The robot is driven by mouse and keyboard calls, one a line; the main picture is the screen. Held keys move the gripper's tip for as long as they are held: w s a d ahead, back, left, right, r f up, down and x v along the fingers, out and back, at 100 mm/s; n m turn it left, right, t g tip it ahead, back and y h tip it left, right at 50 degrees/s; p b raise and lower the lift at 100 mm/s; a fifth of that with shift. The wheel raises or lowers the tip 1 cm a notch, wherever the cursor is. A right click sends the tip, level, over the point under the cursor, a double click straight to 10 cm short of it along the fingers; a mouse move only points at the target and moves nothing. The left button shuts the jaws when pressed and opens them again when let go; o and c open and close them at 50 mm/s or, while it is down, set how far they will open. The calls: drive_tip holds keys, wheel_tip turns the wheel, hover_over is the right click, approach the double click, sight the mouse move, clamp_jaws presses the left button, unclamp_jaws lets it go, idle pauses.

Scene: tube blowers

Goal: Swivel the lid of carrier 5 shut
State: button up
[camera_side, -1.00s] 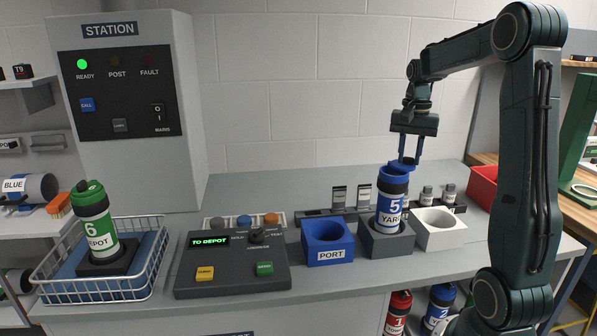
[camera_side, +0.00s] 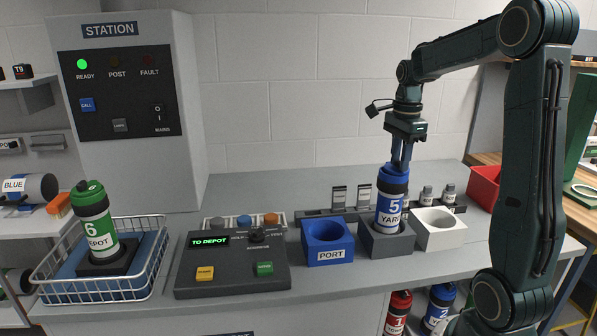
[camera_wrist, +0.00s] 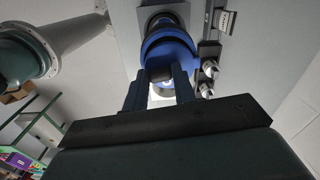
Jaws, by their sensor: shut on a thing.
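Carrier 5 (camera_side: 389,208) is a blue canister with a white label reading 5 and YARD. It stands upright in a dark grey holder (camera_side: 386,242). Its blue lid (camera_side: 394,172) sits over the top and looks in line with the body. My gripper (camera_side: 399,170) comes down from above, with its fingers shut on the lid. In the wrist view the blue lid (camera_wrist: 170,50) shows between and beyond the fingers (camera_wrist: 163,85). The fingers hide part of the lid, and I cannot tell whether it is fully seated.
A blue PORT holder (camera_side: 328,243) stands left of carrier 5, and a white holder (camera_side: 438,230) stands right. A control box (camera_side: 232,268) reads TO DEPOT. Green carrier 6 (camera_side: 97,222) stands in a wire basket (camera_side: 147,277). Small fittings line the bench behind carrier 5.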

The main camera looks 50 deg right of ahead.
sight(396, 169)
drive_tip(key=shift+w+a+m, duration=0.25)
drive_tip(key=shift+w+m, duration=0.05)
drive_tip(key=shift+m, duration=0.6)
drive_tip(key=o, duration=1)
drive_tip(key=shift+r, duration=0.15)
wheel_tip(396, 169, up, 14)
drive_tip(key=shift+f, duration=0.25)
